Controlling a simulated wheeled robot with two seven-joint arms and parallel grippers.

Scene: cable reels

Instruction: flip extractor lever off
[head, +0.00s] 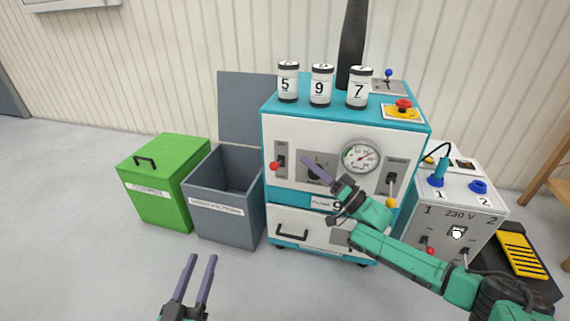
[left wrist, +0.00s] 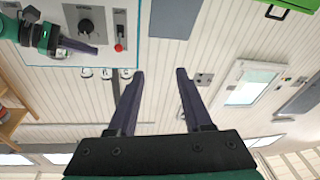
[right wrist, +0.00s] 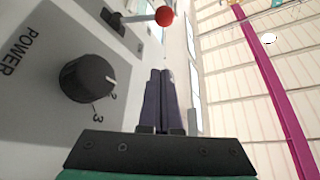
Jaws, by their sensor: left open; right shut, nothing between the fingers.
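The extractor machine (head: 345,135) is a teal and white cabinet. On its front left a lever with a red ball (head: 275,166) points down and outward; it shows in the right wrist view (right wrist: 165,16) and left wrist view (left wrist: 119,47). A black power knob (head: 314,173) sits right of it. A second lever with a yellow ball (head: 390,203) points down at the front right. Which lever is the extractor's I cannot read. My right gripper (head: 305,160) is shut and empty before the power knob, apart from the red-ball lever. My left gripper (head: 200,258) is open and empty, low in front of the bins.
Canisters 5 (head: 288,84), 9 (head: 321,88) and 7 (head: 359,90) stand on the cabinet top near a red emergency button (head: 403,105). A green bin (head: 165,185) and an open grey bin (head: 228,215) stand left. A 230 V box (head: 460,215) stands right.

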